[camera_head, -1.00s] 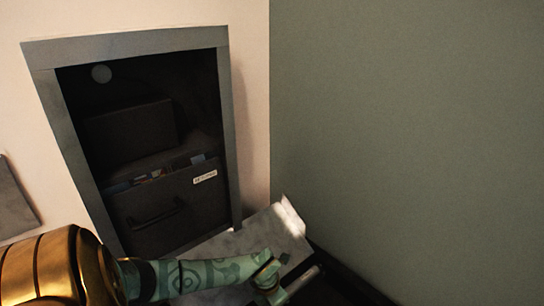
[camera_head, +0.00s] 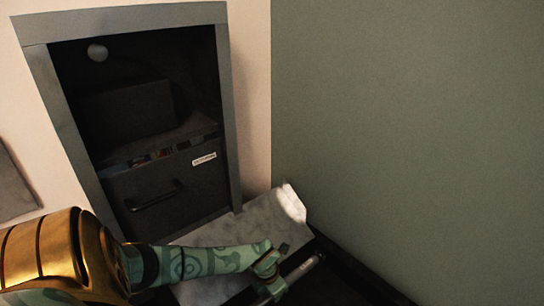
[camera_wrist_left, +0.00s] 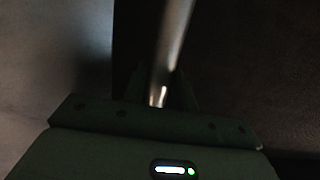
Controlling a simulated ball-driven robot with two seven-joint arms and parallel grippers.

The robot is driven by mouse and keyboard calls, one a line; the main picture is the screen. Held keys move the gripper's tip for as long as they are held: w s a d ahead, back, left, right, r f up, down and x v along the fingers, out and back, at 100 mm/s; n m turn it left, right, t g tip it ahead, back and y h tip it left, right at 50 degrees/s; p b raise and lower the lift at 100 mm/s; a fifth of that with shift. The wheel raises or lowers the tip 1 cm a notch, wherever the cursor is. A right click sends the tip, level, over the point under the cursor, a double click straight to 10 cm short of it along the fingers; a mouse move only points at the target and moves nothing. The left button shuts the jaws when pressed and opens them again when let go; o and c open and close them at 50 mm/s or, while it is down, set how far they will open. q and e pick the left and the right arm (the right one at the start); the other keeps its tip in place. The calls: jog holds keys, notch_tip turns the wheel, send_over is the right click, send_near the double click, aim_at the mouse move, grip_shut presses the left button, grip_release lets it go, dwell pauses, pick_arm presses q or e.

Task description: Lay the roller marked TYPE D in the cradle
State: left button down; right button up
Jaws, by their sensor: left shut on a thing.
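My left gripper (camera_head: 271,282) is low in the head view, in front of a pale stone-like ledge. It is shut on a slim metal roller (camera_head: 303,268) that sticks out up and to the right. The roller's far end is bright, and its marking is too small to read. In the left wrist view the same shiny roller (camera_wrist_left: 174,40) runs up from between the jaws, whose inner parts are very dark. I cannot make out the cradle for certain. My right gripper is not in view.
A green wall (camera_head: 410,130) bounds the right.

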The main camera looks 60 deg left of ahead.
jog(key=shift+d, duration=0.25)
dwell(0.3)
pick_arm(q)
jog(key=shift+f, duration=0.1)
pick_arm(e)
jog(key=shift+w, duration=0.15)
pick_arm(q)
jog(key=c, duration=1)
grip_release()
jog(key=shift+c, duration=0.2)
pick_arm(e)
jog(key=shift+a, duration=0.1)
pick_arm(q)
jog(key=shift+r, duration=0.2)
notch_tip(320, 180, up, 3)
jog(key=shift+r+p, duration=0.1)
jog(key=shift+p, duration=1.05)
jog(key=r+p, duration=0.1)
jog(key=s+r+p, duration=0.1)
jog(key=r, duration=0.1)
jog(key=shift+d+r, duration=0.1)
jog(key=shift+r, duration=0.2)
jog(key=shift+p, duration=0.3)
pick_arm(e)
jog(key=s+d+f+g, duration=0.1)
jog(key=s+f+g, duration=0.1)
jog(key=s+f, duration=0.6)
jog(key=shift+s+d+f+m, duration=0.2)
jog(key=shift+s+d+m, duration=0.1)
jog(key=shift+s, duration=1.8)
